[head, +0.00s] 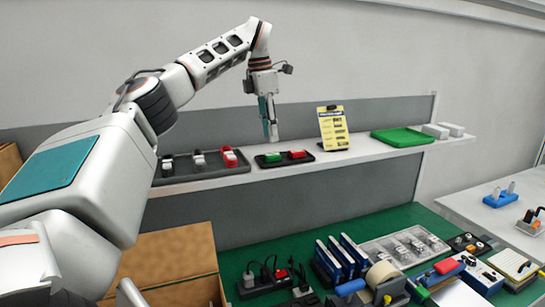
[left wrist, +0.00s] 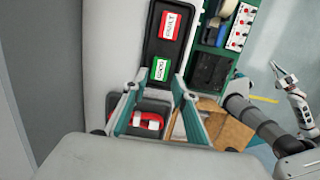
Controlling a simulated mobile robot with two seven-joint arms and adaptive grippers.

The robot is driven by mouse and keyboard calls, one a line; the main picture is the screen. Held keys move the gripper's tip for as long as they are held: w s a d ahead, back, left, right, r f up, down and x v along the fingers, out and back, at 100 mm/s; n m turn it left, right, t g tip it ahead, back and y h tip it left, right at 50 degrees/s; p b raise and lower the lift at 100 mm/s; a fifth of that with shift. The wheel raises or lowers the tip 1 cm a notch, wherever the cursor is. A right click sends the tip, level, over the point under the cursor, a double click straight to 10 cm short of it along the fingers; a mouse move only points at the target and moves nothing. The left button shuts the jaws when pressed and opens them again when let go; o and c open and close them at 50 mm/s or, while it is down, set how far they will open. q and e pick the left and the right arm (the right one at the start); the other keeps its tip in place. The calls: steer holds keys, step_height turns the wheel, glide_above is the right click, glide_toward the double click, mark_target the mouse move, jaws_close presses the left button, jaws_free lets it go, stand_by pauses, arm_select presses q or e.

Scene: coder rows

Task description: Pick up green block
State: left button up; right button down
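The green block (head: 272,157) lies in a small black tray (head: 262,164) on the shelf, beside a red block (head: 297,154). In the left wrist view the green block (left wrist: 159,70) carries a white label, and the red block (left wrist: 168,25) lies farther along the same tray. My left gripper (head: 269,136) points down above the green block, apart from it. Its two fingers (left wrist: 155,82) are spread and empty in the left wrist view, with the green block just beyond the gap. My right gripper seems to show small at the right of the left wrist view (left wrist: 284,78); its opening is unclear.
A dark tray (head: 170,178) with red and grey parts stands left on the shelf. A yellow note stand (head: 333,128) and a green tray (head: 403,136) stand to the right. The green bench below (head: 235,262) is crowded with tools; a cardboard box (head: 170,265) is beside it.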

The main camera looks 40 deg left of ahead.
mark_target(272, 154)
arm_select(q)
step_height(272, 154, down, 6)
steer(key=shift+w+d+f, duration=0.1)
steer(key=shift+w+d, duration=0.05)
stand_by(0.3)
steer(key=c, duration=0.7)
